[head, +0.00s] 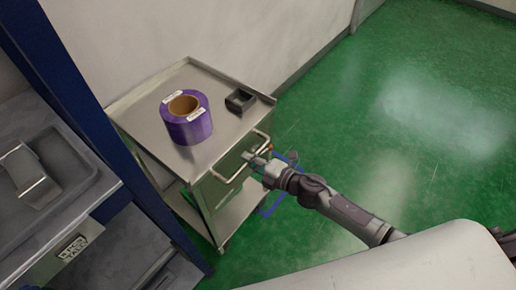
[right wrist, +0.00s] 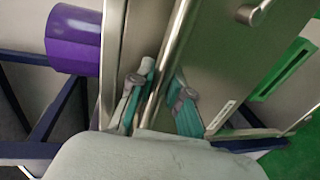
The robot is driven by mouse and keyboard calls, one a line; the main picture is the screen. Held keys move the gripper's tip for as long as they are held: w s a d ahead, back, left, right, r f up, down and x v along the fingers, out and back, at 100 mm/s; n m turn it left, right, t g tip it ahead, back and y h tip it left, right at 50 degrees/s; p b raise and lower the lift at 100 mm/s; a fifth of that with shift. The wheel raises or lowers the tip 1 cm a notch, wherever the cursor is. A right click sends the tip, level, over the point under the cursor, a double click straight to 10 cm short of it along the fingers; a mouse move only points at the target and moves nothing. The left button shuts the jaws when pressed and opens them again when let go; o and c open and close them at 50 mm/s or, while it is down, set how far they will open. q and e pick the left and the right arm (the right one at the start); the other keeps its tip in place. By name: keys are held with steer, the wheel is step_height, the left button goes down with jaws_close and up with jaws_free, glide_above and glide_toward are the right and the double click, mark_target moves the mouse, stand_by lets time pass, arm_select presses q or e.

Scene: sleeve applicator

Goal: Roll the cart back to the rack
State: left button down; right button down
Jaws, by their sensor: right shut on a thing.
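The cart (head: 222,149) is a steel trolley with a flat top, a lower shelf and a bar handle (head: 233,172) on its near right side. It stands against the pale wall, close beside the blue-framed rack (head: 75,82) on the left. My right gripper (head: 258,158) is shut on the cart handle. In the right wrist view the fingers (right wrist: 157,98) lie around the handle bar (right wrist: 176,45), close to the cart's side panel. My left gripper is not in view.
A purple roll (head: 187,127) and a small black open box (head: 240,101) sit on the cart top. A blue outline (head: 277,193) lies on the green floor beside the cart, partly hidden. A grey tray (head: 52,165) is on the rack. The floor to the right is clear.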

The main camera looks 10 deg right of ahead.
steer(key=shift+s+a+f, duration=0.1)
steer(key=shift+s+a, duration=0.65)
steer(key=shift+a, duration=0.15)
steer(key=c, duration=1.1)
jaws_free()
steer(key=shift+s+a, duration=0.1)
steer(key=shift+d, duration=0.2)
steer(key=v, duration=1.1)
steer(key=shift+s+r, duration=0.2)
steer(key=shift+s, duration=0.15)
steer(key=shift+d, duration=0.1)
